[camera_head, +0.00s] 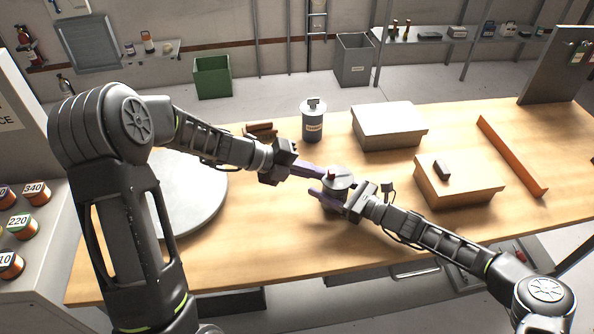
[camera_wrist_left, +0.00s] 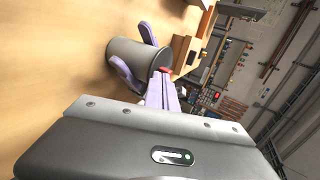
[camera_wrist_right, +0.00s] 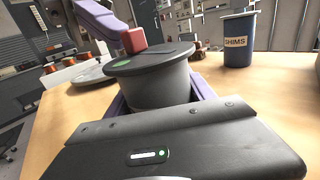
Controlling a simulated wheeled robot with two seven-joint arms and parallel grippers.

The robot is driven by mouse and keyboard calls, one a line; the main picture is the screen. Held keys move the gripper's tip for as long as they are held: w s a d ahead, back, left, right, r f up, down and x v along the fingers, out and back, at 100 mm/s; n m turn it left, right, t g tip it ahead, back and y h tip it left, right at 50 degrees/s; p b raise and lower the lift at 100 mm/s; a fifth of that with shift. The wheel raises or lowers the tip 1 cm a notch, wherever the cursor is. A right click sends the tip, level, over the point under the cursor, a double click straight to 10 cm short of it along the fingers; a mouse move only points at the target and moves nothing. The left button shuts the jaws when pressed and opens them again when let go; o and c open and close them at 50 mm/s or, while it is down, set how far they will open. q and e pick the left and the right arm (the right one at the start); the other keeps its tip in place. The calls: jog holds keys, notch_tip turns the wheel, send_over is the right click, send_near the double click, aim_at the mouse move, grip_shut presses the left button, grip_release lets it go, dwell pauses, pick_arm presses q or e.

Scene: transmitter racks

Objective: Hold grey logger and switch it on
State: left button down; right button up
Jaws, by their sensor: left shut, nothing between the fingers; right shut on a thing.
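The grey logger (camera_head: 338,181) is a short round canister held upright over the table's front middle. My right gripper (camera_head: 328,196) is shut on its sides; the purple fingers straddle the body (camera_wrist_right: 155,90). A red switch (camera_wrist_right: 133,40) stands up from the dark lid, with a green spot (camera_wrist_right: 122,64) beside it. My left gripper (camera_head: 320,174) is shut and empty, its fingertips right beside the red switch; they also show in the left wrist view (camera_wrist_left: 164,85). I cannot tell whether they touch the switch.
Behind stands a canister labelled SHIMS (camera_wrist_right: 237,45). A pale box (camera_head: 390,127), a second box (camera_head: 455,186) with a small dark item on it, and an orange bar (camera_head: 512,157) lie to the right. A round grey plate (camera_head: 190,195) is at left. The table's front is mostly clear.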

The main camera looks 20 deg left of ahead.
aim_at(329, 172)
pick_arm(q)
jog(key=shift+w+d, duration=0.2)
jog(key=shift+d, duration=0.1)
jog(key=shift+w+d, duration=0.55)
jog(key=shift+d, duration=0.3)
jog(key=shift+w+d, duration=0.5)
jog(key=shift+d, duration=0.3)
pick_arm(e)
jog(key=shift+s, duration=0.1)
jog(key=shift+a, duration=0.1)
pick_arm(q)
jog(key=shift+s, duration=0.1)
jog(key=shift+s+a, duration=0.1)
jog(key=shift+a, duration=0.2)
jog(key=s+a, duration=0.2)
jog(key=a, duration=0.1)
jog(key=shift+a, duration=0.15)
jog(key=v, duration=0.9)
jog(key=shift+a+r, duration=0.25)
jog(key=shift+r, duration=0.1)
